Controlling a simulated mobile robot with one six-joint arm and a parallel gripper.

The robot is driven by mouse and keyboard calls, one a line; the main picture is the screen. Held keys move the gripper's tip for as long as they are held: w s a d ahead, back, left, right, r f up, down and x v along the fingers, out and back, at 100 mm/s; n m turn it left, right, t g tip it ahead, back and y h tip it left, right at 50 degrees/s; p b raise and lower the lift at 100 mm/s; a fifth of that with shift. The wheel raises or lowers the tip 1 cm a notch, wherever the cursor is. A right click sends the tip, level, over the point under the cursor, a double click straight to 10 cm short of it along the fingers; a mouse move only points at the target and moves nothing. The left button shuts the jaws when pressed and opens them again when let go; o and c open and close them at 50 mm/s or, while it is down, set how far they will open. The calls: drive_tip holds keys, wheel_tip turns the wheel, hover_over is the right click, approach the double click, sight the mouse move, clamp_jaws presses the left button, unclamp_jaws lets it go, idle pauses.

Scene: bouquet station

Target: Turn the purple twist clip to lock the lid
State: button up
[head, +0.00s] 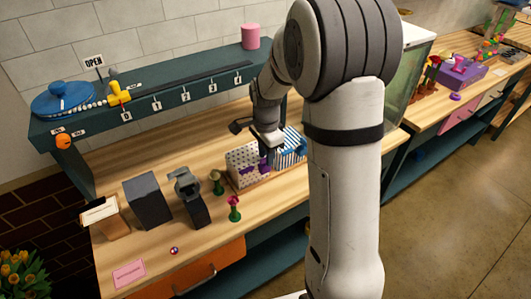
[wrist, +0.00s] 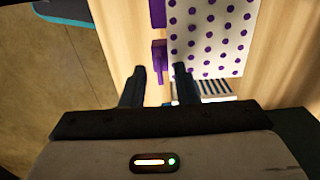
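A white box with purple dots (head: 241,160) stands on the wooden counter in the head view. It also fills the upper right of the wrist view (wrist: 212,38). A purple clip (wrist: 159,52) sticks out from the box's side in the wrist view, with another purple part (wrist: 157,13) above it. Purple also shows at the box's front in the head view (head: 263,164). My gripper (wrist: 159,68) is open, with one finger on each side of the clip's line. I cannot tell whether either finger touches it. My arm hides part of the scene.
A blue-and-white striped box (head: 291,147) stands close to the right of the dotted box. The front counter is mostly clear.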

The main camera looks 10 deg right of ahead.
drive_tip(key=shift+c, duration=0.4)
clamp_jaws()
drive_tip(key=n+b, duration=0.1)
drive_tip(key=n, duration=0.3)
drive_tip(key=shift+f+b, duration=0.1)
drive_tip(key=shift+b, duration=0.3)
drive_tip(key=n+b, duration=0.1)
drive_tip(key=n, duration=0.2)
drive_tip(key=shift+w+n, duration=0.1)
drive_tip(key=shift+n, duration=0.2)
drive_tip(key=n+b, duration=0.1)
drive_tip(key=n, duration=0.4)
drive_tip(key=shift+a, duration=0.15)
drive_tip(key=n+b, duration=0.1)
drive_tip(key=n, duration=0.4)
drive_tip(key=shift+n, duration=0.3)
